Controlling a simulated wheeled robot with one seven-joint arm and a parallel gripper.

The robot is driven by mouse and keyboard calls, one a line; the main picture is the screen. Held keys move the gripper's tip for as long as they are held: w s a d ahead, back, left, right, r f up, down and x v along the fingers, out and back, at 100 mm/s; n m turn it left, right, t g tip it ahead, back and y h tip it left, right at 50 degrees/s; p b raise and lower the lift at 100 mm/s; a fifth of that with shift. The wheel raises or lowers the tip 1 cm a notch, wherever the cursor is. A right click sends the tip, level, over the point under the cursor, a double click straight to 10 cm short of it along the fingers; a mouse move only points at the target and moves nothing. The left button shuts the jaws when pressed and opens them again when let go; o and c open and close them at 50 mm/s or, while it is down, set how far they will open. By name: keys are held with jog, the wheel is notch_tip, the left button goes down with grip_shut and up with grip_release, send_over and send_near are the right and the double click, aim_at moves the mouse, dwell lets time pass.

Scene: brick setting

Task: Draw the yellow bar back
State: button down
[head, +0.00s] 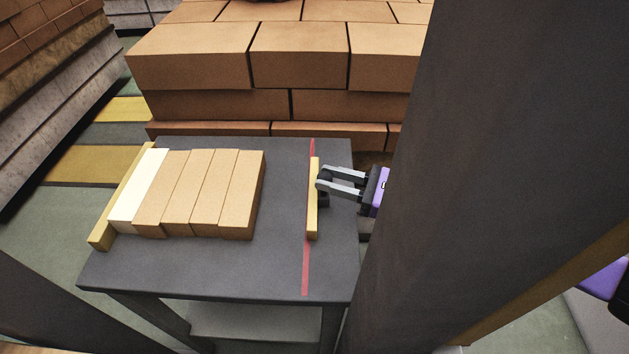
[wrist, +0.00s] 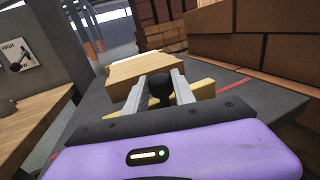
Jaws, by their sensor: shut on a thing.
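The yellow bar (head: 313,200) stands on the dark table (head: 200,268), lying along a red line (head: 306,265) near the table's right side. My gripper (head: 322,187) reaches in from the right and is shut on a dark knob on the bar's right face. In the wrist view, the fingers (wrist: 160,90) close around the round black knob (wrist: 159,86), with the yellow bar (wrist: 205,97) just beyond. A row of several tan bricks (head: 205,195) with one white brick (head: 138,187) at its left end lies left of the bar, apart from it.
A yellow strip (head: 122,198) borders the row at the table's left edge. Large brick stacks (head: 280,60) stand behind the table and at the far left. A dark post (head: 480,150) hides much of the right side. The table between row and bar is bare.

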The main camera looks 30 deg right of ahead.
jog(key=shift+s+d+f, duration=0.1)
jog(key=shift+s+d, duration=0.05)
jog(key=shift+d, duration=0.05)
jog(key=c, duration=1)
grip_release()
jog(key=shift+c, duration=0.2)
jog(key=b+v, duration=0.1)
jog(key=v, duration=0.7)
jog(key=shift+b, duration=0.35)
